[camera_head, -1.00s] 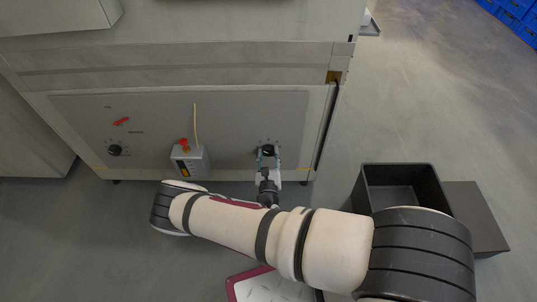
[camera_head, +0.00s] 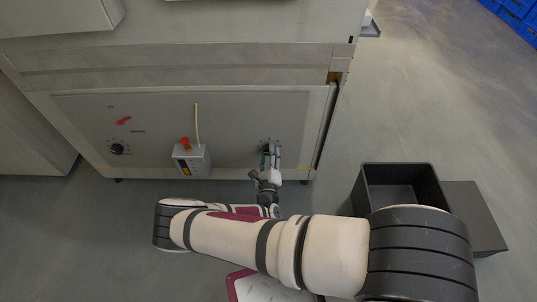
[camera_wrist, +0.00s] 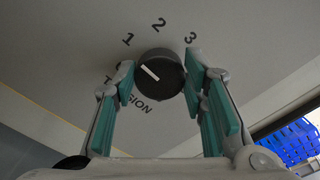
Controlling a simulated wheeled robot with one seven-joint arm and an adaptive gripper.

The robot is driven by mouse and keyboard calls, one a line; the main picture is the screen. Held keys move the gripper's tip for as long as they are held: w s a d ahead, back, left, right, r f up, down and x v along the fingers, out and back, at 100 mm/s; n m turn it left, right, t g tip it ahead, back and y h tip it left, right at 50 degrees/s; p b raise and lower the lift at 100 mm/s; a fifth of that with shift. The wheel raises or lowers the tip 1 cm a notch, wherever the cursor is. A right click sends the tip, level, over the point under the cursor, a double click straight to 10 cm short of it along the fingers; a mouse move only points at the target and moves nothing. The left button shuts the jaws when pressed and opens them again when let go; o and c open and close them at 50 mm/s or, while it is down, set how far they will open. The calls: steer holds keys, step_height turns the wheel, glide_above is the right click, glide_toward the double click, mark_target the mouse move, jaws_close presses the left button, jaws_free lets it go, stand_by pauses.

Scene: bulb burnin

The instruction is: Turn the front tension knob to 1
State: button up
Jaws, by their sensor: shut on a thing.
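The black tension knob (camera_wrist: 160,76) with a white pointer line is on the grey panel (camera_head: 230,125). In the wrist view the printed 1 (camera_wrist: 127,40), 2 (camera_wrist: 159,24) and 3 (camera_wrist: 190,37) arc above it, with TENSION below, partly covered. The pointer line slants up-left, a little short of the 1 on its left side. A mark left of the 1 is mostly hidden by a finger. My gripper (camera_head: 269,154), also in the wrist view (camera_wrist: 160,86), has its teal pads on both sides of the knob, shut on it. In the head view my gripper mostly hides the knob.
A second black knob (camera_head: 117,149) and a red lever (camera_head: 123,120) are on the panel's left. A grey box (camera_head: 191,160) with a red top and a cable stands out between the knobs. A black open bin (camera_head: 402,170) stands on the floor at right.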

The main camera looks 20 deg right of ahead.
stand_by(0.4)
steer(key=o, duration=1.2)
steer(key=shift+c, duration=0.2)
steer(key=v, duration=1.2)
